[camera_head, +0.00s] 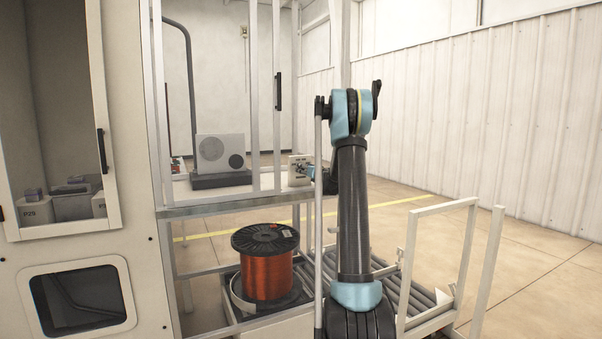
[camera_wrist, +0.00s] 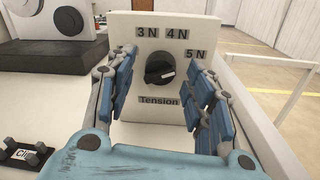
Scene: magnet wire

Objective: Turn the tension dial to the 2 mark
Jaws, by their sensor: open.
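The tension dial (camera_wrist: 159,70) is a round black knob on an upright white panel (camera_wrist: 170,28), labelled "Tension" below it. In the head view, the small panel (camera_head: 295,161) stands on the bench, partly hidden by my gripper.
A grey box with round discs (camera_head: 221,152) stands left of the panel. A black clip fixture (camera_wrist: 24,152) is at the lower left in the wrist view. Frame posts (camera_head: 277,95) stand in front of the bench. A copper wire spool (camera_head: 267,268) sits below.

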